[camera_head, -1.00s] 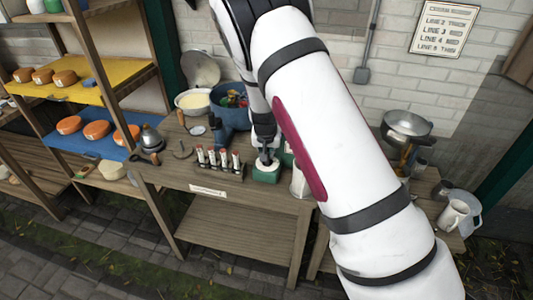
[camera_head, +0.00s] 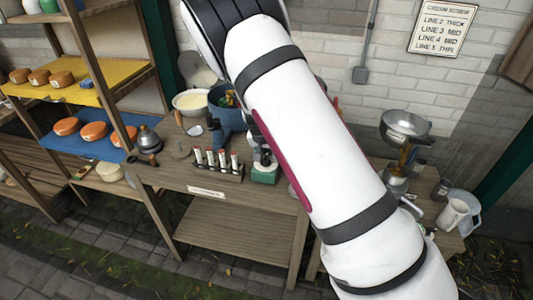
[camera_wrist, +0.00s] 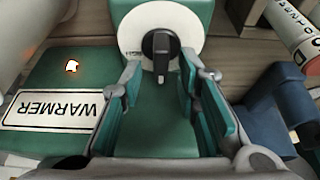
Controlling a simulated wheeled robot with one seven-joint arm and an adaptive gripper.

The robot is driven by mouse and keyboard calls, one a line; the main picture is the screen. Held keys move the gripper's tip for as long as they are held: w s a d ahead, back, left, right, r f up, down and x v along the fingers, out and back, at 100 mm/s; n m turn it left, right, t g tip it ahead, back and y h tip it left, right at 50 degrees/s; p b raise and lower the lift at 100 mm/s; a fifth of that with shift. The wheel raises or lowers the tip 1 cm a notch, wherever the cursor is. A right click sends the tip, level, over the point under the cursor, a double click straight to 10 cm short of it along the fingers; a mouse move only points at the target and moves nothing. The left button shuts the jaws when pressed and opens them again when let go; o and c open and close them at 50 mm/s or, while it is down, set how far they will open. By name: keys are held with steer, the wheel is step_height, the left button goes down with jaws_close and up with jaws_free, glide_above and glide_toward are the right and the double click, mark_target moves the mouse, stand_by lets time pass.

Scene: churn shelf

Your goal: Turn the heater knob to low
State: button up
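The green warmer (camera_head: 265,176) stands at the front of the wooden bench, partly behind my arm in the head view. The wrist view shows its WARMER label (camera_wrist: 62,110) upside down, with a small orange glowing light (camera_wrist: 71,67) beside it. Its black knob (camera_wrist: 160,44) sits on a round white dial (camera_wrist: 133,42), with the pointed part towards the bottom of the picture. My gripper (camera_wrist: 160,74) is open, its green-padded fingers apart on either side of the knob's line. I see no finger touching the knob. Any low mark on the dial is not readable.
A rack of red-capped tubes (camera_head: 216,164) stands just left of the warmer. A blue object (camera_wrist: 275,122) lies close to the right finger in the wrist view.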

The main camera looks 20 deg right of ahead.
steer(key=v, duration=1.2)
steer(key=s+r+n+y, duration=0.3)
steer(key=s+r+y, duration=0.1)
steer(key=s+r, duration=1.3)
steer(key=s+r+n+t+h, duration=0.1)
steer(key=s+r, duration=0.1)
steer(key=s, duration=0.6)
steer(key=s+d+r+n, duration=0.1)
steer(key=s+r+n, duration=0.1)
steer(key=s, duration=0.6)
steer(key=shift+s+d+t+h, duration=0.3)
steer(key=shift+s+t+h, duration=0.05)
steer(key=shift+t+h, duration=0.05)
steer(key=shift+r, duration=0.1)
stand_by(3.0)
